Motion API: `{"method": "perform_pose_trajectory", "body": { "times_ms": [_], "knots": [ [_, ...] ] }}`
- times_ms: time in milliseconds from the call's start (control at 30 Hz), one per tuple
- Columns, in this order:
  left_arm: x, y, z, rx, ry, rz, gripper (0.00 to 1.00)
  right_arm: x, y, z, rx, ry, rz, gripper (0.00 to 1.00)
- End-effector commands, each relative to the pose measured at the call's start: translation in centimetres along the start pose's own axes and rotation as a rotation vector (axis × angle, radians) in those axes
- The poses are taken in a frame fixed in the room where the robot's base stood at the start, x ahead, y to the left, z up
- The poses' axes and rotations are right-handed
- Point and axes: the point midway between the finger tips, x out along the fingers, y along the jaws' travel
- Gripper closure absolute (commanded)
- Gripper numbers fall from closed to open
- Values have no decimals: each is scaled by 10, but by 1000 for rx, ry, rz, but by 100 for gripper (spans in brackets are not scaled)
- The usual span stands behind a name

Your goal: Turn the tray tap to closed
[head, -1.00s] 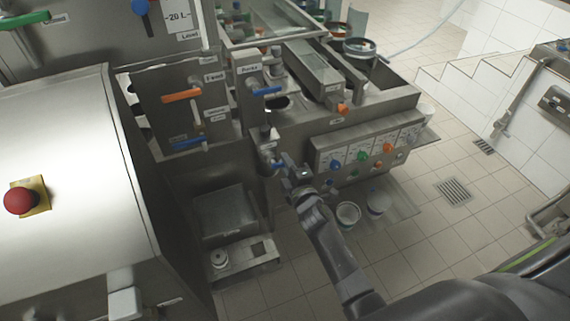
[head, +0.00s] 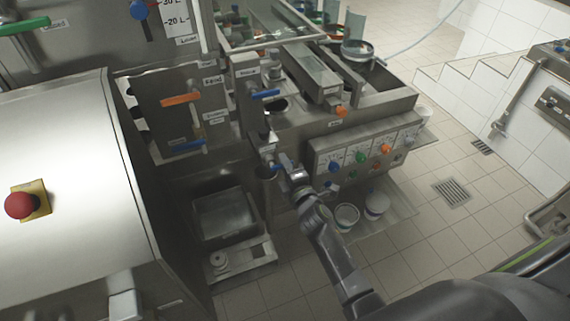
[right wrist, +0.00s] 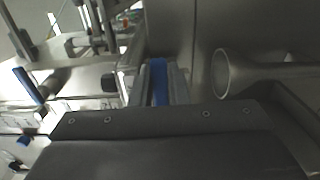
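The tray tap (head: 266,172) is a steel pipe on the filler's front, above and right of the steel tray (head: 222,212). My right gripper (head: 279,168) is at the tap and hides most of its handle. In the right wrist view, the blue handle (right wrist: 160,83) lies between the two fingers of my right gripper (right wrist: 161,72), which sit close along both its sides. The round open end of a steel pipe (right wrist: 222,74) shows just right of the fingers. My left gripper is not in view.
A panel of coloured knobs (head: 363,155) is right of my gripper, with white tubs (head: 346,215) below it. Another blue handle (head: 264,94) and an orange handle (head: 181,99) are above. A red emergency button (head: 19,205) is at far left. The tiled floor is open.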

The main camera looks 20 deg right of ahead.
Motion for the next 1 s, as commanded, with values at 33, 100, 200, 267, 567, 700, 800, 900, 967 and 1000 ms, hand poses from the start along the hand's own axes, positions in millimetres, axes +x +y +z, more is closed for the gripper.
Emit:
{"method": "perform_pose_trajectory", "body": {
  "times_ms": [33,100,200,267,567,700,800,900,967,1000],
  "knots": [
    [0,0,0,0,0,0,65,0,-1,0,-1,0,-2,78],
    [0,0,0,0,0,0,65,0,-1,0,0,0,-1,69],
    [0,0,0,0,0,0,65,0,0,0,1,0,-1,65],
    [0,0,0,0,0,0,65,0,0,0,2,0,0,65],
    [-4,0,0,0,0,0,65,-10,0,0,3,-1,-2,65],
    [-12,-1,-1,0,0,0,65,-32,2,0,3,-1,-3,65],
    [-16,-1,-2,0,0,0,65,-53,1,0,4,-1,-3,65],
    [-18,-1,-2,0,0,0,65,-74,0,0,4,-2,-3,65],
    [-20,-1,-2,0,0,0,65,-87,1,0,4,-2,-3,65],
    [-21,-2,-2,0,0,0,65,-96,0,0,4,-2,-4,65]
  ]
}}
